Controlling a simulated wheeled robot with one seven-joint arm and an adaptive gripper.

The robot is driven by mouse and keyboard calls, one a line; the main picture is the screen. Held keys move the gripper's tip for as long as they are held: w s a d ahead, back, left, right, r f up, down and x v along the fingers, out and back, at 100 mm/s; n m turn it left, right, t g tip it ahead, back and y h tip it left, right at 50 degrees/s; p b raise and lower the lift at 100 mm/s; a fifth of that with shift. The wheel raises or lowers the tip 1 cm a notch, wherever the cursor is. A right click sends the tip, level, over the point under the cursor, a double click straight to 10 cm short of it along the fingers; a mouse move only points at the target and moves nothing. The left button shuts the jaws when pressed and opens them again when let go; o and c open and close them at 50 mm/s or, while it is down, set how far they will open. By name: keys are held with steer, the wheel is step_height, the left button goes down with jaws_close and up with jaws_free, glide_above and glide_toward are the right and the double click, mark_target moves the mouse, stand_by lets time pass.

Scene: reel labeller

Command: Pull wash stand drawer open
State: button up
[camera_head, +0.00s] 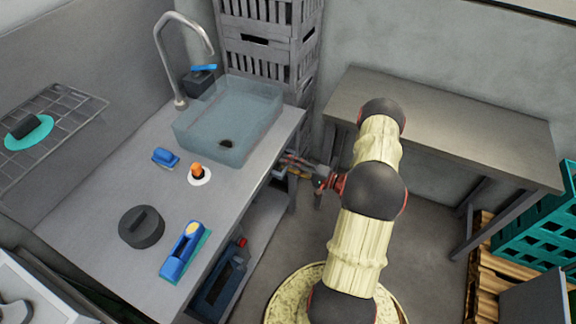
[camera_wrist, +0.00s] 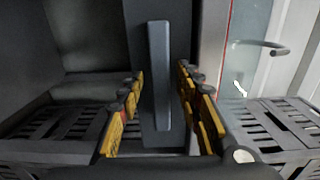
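The wash stand (camera_head: 150,190) has a grey top and a pale blue basin (camera_head: 215,130). My gripper (camera_head: 297,166) is at its right side, just below the top's edge. In the wrist view my gripper (camera_wrist: 161,82) is open, with yellow-padded fingers on both sides of a long blue-grey handle (camera_wrist: 159,60). A narrow gap shows between the handle and each finger. The handle is on a dark drawer front (camera_wrist: 135,30), which looks closed. In the head view the drawer front is hidden under the top and behind the gripper.
On the top stand a dark round lid (camera_head: 142,227), a blue dispenser (camera_head: 182,252), a blue brush (camera_head: 165,158) and an orange-topped item (camera_head: 198,174). Grey crates (camera_head: 265,45) stand behind. A bare table (camera_head: 450,120) is to the right, with teal crates (camera_head: 540,225) beyond. Some floor is free between.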

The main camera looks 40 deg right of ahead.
steer(key=c, duration=0.4)
jaws_close()
stand_by(0.5)
